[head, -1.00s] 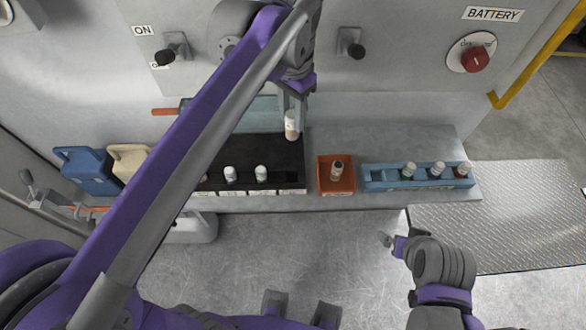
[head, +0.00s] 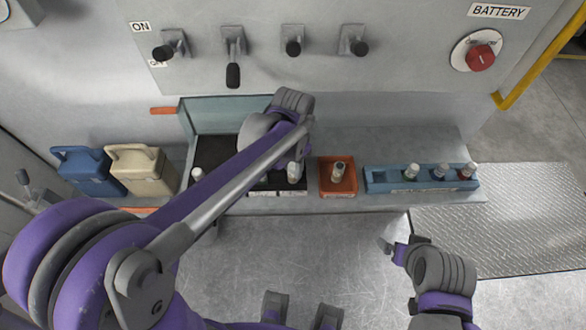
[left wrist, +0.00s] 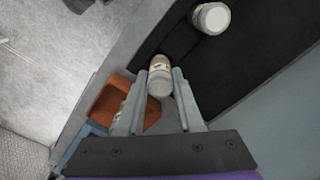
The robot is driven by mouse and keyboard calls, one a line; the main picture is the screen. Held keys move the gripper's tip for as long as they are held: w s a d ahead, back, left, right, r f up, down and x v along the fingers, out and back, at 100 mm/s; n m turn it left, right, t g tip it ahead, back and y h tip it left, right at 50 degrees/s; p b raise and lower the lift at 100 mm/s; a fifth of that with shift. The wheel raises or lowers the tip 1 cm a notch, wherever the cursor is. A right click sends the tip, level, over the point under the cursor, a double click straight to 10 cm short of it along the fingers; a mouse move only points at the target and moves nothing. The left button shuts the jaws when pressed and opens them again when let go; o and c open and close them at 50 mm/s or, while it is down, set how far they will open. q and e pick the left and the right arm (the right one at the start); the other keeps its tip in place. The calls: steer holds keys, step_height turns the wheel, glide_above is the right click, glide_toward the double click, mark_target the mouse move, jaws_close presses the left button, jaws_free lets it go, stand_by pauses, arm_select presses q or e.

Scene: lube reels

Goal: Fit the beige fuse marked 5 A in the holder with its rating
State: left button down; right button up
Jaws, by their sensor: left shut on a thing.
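The beige fuse (head: 293,172), with a pale cap, is upright between the fingers of my left gripper (head: 298,157), at the right end of the black holder rack (head: 211,153). The left wrist view shows the fuse (left wrist: 159,78) between the shut fingers (left wrist: 158,92), over the rack (left wrist: 252,62). Whether its lower end is inside a socket is hidden, and its marking is unreadable. Another pale-capped fuse (left wrist: 211,18) stands in the rack beside it. My forearm hides much of the rack. My right gripper (head: 389,245) is low at the right, away from the shelf; its jaws are unclear.
An orange tray (head: 325,189) with one fuse (head: 339,171) sits right of the rack. A blue rack (head: 378,182) with several fuses is farther right. Blue (head: 83,171) and beige (head: 142,170) jugs stand left. Levers (head: 293,47) project from the panel above.

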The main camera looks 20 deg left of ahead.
arm_select(q)
steer(key=shift+f, duration=0.75)
steer(key=shift+f, duration=0.2)
steer(key=c, duration=0.6)
jaws_free()
steer(key=shift+o, duration=0.2)
steer(key=shift+r, duration=0.15)
